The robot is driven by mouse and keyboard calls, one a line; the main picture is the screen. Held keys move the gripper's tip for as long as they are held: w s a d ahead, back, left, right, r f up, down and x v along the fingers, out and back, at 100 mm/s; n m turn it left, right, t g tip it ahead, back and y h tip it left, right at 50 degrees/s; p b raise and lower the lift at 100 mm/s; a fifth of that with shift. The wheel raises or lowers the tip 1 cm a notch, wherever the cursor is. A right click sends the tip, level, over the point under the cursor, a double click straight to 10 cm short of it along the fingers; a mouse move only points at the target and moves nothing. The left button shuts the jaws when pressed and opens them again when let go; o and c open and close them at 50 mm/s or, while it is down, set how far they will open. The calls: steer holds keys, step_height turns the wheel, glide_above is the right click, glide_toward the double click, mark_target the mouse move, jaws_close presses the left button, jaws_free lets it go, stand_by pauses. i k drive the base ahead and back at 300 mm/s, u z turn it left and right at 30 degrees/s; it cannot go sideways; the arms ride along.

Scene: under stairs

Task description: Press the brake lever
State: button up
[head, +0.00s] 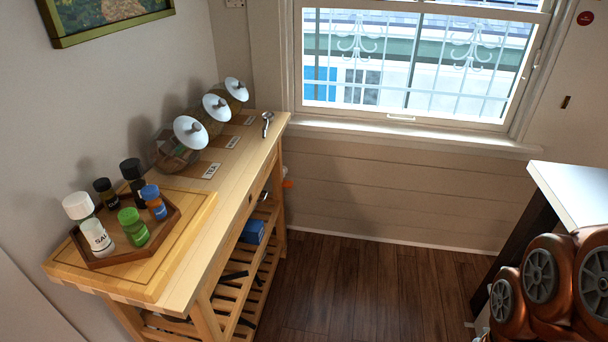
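I cannot make out a brake lever in the head view. The wooden cart (190,254) stands along the left wall, with a long top and slatted shelves below. Its feet are out of frame or hidden, so any casters there do not show. My gripper is not in view.
On the cart are a brown tray (176,222) of spice bottles, several glass jars with white lids (190,131) and a metal scoop-like utensil (267,120). Open wooden floor (370,285) lies right of the cart. A white-topped counter (580,190) stands at right.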

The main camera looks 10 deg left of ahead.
mark_target(286, 184)
steer(key=z, duration=2.55)
steer(key=i, duration=0.6)
steer(key=u, duration=2.8)
steer(key=i, duration=0.95)
